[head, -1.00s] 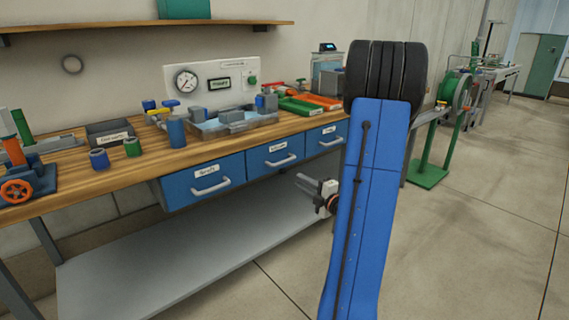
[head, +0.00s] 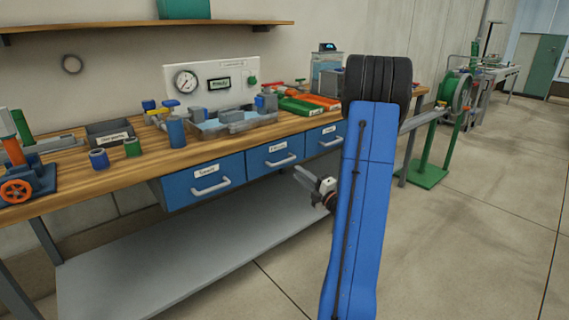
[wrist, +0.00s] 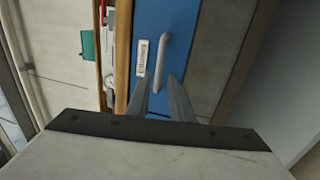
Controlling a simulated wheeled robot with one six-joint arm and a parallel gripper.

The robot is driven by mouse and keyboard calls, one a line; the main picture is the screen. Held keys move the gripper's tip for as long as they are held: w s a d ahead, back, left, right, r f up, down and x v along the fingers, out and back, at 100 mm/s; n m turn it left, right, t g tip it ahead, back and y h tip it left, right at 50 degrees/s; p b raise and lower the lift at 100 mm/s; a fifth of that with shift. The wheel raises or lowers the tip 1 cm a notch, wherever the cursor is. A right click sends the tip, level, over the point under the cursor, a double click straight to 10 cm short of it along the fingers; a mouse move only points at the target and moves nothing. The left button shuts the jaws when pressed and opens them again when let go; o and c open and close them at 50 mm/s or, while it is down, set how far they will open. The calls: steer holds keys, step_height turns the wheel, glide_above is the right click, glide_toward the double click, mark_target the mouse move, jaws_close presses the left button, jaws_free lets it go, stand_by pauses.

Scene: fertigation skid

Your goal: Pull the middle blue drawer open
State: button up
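The middle blue drawer (head: 258,167) is shut under the wooden bench top in the head view, between two other blue drawers. It has a light grey bar handle (head: 281,160) and a white label. My gripper (head: 297,174) is in front of the drawers, lower and to the right of the middle handle, apart from it. In the wrist view my gripper (wrist: 161,77) is open and empty, its two fingers apart. A blue drawer front with a label and grey handle (wrist: 158,60) lies beyond the fingertips; I cannot tell which drawer it is.
A grey lower shelf (head: 150,265) runs beneath. Pots, trays and a gauge panel (head: 235,72) are on the bench top (head: 110,178). A green stand (head: 428,170) is at the right. The floor in front is clear.

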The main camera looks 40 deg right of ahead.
mark_target(284, 162)
steer(key=w, duration=0.3)
steer(key=w+r, duration=0.1)
steer(key=w, duration=0.5)
steer(key=shift+w+r, duration=0.25)
steer(key=shift+r, duration=0.15)
jaws_close()
